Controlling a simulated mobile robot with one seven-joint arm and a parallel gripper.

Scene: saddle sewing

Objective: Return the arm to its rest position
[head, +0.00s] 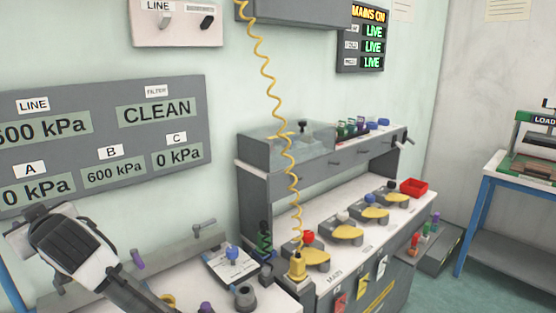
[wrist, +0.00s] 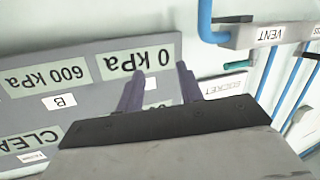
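My gripper (wrist: 160,75) shows in the wrist view with its two purple-grey fingers apart and nothing between them. It is in front of the grey gauge panel (wrist: 88,48), which appears upside down, near the "0 kPa" display (wrist: 137,60). In the head view, my arm (head: 75,250) reaches up from the bottom left toward the same gauge panel (head: 180,90). The fingers are not clearly visible there. I cannot tell whether they touch the panel.
A workbench (head: 345,228) with several yellow pads stands at the right. A coiled yellow cord (head: 266,70) hangs in front of it to a yellow plug (head: 297,267). Blue pipes (wrist: 205,22) and a "VENT" label (wrist: 268,34) are at the wrist view's right.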

